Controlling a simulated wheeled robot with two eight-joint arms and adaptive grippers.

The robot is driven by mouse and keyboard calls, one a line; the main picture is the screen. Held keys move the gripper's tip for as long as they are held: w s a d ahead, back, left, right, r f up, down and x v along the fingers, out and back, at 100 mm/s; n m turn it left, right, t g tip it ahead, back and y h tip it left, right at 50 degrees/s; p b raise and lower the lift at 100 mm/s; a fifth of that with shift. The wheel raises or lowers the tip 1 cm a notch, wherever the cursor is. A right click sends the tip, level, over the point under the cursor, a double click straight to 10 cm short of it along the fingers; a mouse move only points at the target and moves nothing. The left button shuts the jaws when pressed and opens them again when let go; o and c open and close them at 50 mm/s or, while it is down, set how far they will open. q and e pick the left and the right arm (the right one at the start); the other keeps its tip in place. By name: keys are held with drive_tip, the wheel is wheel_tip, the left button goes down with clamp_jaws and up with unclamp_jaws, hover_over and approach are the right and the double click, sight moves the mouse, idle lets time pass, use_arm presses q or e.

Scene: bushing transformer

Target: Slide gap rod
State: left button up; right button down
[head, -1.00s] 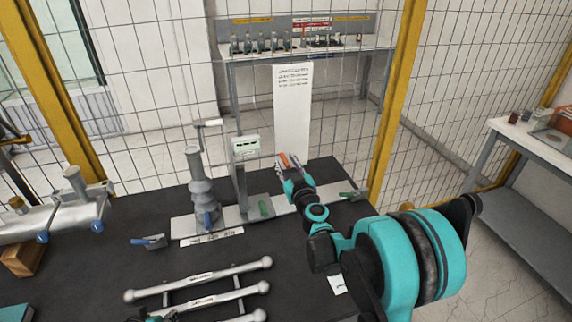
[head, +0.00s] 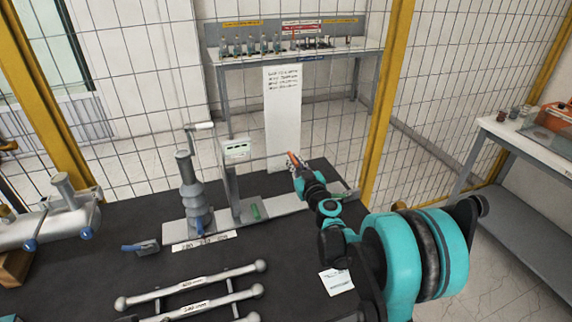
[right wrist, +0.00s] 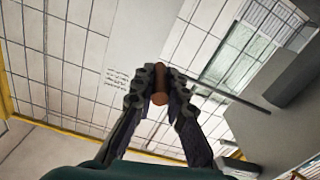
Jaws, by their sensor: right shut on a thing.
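My right gripper (head: 293,161) is shut on a short orange-brown rod (right wrist: 159,80), which sits between both fingertips in the right wrist view. In the head view only an orange tip (head: 291,157) of it shows beyond the fingers. The gripper is above and behind the right part of the grey base plate (head: 278,207), right of the meter post (head: 230,190). A grey bar (right wrist: 232,97) runs behind the rod in the wrist view; whether they join is unclear.
A ribbed grey bushing (head: 190,190) with a crank stands left of the post. Silver rods with round ends (head: 190,285) lie in front. The mesh fence stands behind. Black tabletop (head: 285,255) is clear before the plate.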

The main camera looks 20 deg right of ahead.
drive_tip(key=c, duration=1.5)
unclamp_jaws()
drive_tip(key=shift+c, duration=0.2)
drive_tip(key=s, duration=1.2)
drive_tip(key=shift+d, duration=0.15)
